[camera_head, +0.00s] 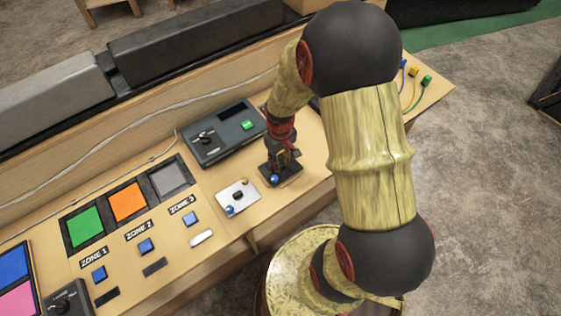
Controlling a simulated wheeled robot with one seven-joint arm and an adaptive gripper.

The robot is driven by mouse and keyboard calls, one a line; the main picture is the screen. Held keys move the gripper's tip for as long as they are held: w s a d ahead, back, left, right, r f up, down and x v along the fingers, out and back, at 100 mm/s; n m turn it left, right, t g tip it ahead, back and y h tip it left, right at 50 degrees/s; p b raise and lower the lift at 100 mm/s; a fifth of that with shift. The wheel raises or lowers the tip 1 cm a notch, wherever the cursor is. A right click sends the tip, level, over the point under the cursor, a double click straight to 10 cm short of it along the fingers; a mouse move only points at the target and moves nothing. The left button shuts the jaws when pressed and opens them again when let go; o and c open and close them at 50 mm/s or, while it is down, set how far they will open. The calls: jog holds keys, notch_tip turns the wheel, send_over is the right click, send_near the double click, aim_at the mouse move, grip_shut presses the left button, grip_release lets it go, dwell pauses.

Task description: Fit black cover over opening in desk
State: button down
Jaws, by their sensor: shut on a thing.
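The black cover (293,179) is a small dark plate at the middle of the desk (225,174), right of a silver plate. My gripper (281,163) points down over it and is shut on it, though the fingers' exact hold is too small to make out. The cover looks roughly flat and close to the desk top; I cannot tell whether it touches the desk. A blue knob (275,180) shows at its near left edge. No opening is visible around the cover; the desk directly under it is hidden.
A dark grey box (222,133) with a lever and green button stands behind. Colored zone panels (127,202) and blue buttons are further left. Colored plugs (414,72) lie at the desk's right end.

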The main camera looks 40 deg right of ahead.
jog(key=shift+f, duration=0.55)
dwell(0.5)
jog(key=c, duration=1.4)
grip_release()
notch_tip(320, 180, up, 12)
